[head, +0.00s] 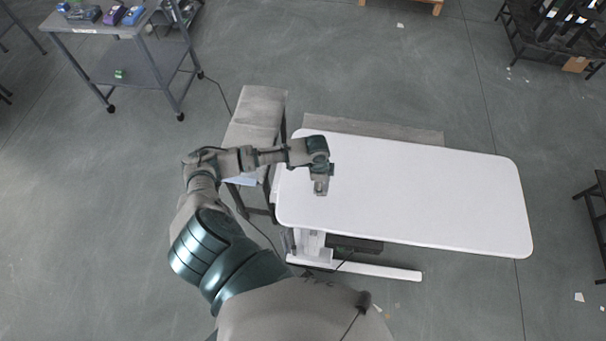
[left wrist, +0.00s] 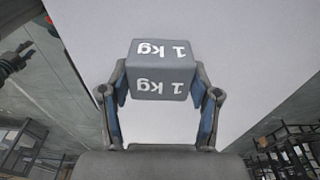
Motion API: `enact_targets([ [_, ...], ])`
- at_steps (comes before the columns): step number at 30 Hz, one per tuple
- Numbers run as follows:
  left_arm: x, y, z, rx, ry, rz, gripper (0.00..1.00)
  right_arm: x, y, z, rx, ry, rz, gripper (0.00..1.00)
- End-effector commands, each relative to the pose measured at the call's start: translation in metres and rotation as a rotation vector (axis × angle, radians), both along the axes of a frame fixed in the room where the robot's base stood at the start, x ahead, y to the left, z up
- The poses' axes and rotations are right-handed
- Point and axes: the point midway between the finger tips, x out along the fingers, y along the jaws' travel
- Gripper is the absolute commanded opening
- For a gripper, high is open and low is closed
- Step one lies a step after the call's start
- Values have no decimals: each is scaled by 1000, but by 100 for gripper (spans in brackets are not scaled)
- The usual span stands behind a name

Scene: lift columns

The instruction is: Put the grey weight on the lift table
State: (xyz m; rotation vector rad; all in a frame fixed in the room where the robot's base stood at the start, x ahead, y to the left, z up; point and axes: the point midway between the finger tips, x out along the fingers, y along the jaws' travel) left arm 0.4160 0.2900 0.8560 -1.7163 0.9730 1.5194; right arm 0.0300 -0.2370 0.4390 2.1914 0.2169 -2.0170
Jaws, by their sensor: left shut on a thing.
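The grey weight (left wrist: 162,70) is a small block marked "1 kg" on two faces. My left gripper (left wrist: 160,92) is shut on it, with one finger on each side. In the head view my left gripper (head: 322,176) points down over the left part of the white lift table (head: 420,195), and the grey weight (head: 321,187) shows at its tip. The weight is within the table's outline; I cannot tell whether it touches the top. My right gripper is not in view.
A grey bench-like stand (head: 257,118) is close to the table's left end. A wheeled cart (head: 145,60) with several small items stands at the upper left. The rest of the tabletop is clear. Dark racks stand at the right edge.

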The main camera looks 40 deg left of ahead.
Motion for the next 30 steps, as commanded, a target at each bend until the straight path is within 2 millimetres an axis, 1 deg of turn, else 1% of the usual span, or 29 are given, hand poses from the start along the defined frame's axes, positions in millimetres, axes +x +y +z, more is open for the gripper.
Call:
enact_targets([
  [1,5,-10,2,-3,-4,-1,0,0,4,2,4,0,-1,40],
  [2,6,-14,1,-4,-3,0,0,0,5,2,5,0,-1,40],
  [6,11,-24,0,-1,-4,0,0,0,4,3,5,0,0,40],
  [11,11,-23,-9,-3,-1,3,0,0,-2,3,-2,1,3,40],
  [15,10,-24,-27,-3,0,2,0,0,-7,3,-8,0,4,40],
  [18,11,-23,-36,-2,-2,2,0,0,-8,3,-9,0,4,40],
  [23,11,-23,-38,-2,-4,1,0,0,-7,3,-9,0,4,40],
  [24,9,-23,-39,-1,1,1,64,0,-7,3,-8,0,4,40],
  [27,9,-24,-39,0,1,1,87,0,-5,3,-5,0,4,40],
  [30,9,-25,-39,0,1,1,87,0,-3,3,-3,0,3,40],
])
